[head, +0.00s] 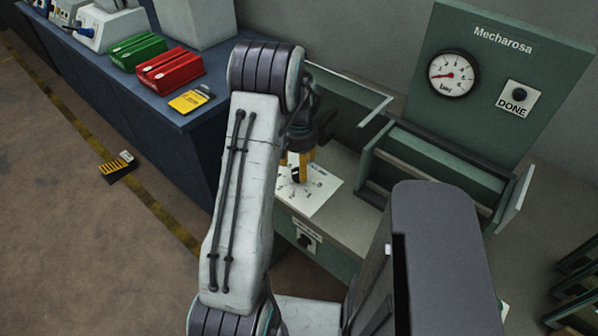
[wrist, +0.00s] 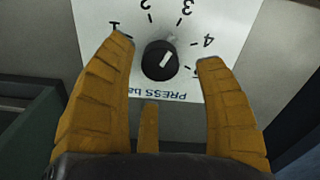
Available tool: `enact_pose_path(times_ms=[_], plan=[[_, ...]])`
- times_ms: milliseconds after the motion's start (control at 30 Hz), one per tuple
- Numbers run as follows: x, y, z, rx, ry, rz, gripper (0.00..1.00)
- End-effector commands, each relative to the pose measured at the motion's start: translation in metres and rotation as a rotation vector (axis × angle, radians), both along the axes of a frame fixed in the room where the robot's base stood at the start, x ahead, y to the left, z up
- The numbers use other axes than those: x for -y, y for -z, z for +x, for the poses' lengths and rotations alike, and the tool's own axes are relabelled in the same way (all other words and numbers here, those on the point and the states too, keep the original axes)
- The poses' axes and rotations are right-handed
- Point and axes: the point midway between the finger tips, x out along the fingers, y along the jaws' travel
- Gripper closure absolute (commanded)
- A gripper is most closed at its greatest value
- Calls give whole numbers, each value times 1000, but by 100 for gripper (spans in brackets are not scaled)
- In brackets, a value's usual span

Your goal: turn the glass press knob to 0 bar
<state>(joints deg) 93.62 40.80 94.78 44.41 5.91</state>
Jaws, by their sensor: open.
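The press knob (wrist: 158,62) is round and black with a short white line on its top, slanting between upper right and lower left. It sits on a white dial plate (wrist: 215,25) with upside-down numbers 1 to 5 and "PRESS" lettering. My gripper (wrist: 166,50) is open, its yellow fingers on either side of the knob, with visible gaps to it. In the head view my gripper (head: 298,160) points down over the dial plate (head: 318,191), partly hiding the knob. The round pressure gauge (head: 453,74) has a red needle pointing left, near 1.
A green Mecharosa panel (head: 510,70) with a DONE button (head: 519,95) stands behind the bench. A glass pane (head: 345,93) and a green trough (head: 435,165) are close to my arm. A blue bench (head: 150,125) with red and green boxes stands left.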

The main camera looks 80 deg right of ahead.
Motion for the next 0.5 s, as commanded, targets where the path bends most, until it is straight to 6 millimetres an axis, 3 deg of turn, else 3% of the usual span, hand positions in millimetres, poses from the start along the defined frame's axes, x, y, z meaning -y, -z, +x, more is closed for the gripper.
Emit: enact_pose_path(times_ms=[200,500], plan=[[0,23,0,0,-1,2,36],[-1,35,0,0,-1,1,36]])
